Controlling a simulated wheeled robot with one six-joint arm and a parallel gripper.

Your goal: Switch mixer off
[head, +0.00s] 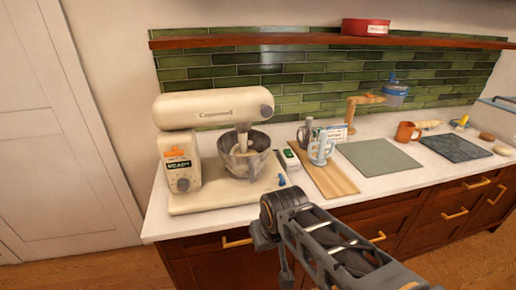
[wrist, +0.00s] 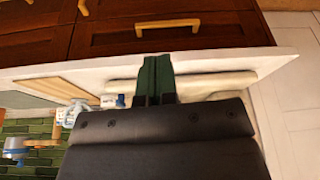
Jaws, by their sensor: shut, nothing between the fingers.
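The cream stand mixer (head: 212,106) stands at the left end of the white counter. Its head is lowered, with the beater in a metal bowl (head: 250,160). A round dial (head: 183,184) is low on its column, below an orange label and a dark display-like plate; the dial's setting is too small to read. My gripper (wrist: 157,66) is shut and empty in the wrist view, in front of the counter edge. Pale parts of what looks like the mixer base (wrist: 215,84) show behind it, partly hidden. In the head view my arm reaches up from below, apart from the dial; the fingertips are not clear there.
Right of the mixer are a small white-and-green device (head: 290,158), a wooden board (head: 331,180) with mugs, a grey mat (head: 378,158), an orange mug (head: 407,133) and a dark slab (head: 455,147). Drawers with brass handles (head: 455,213) lie below. The floor at left is clear.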

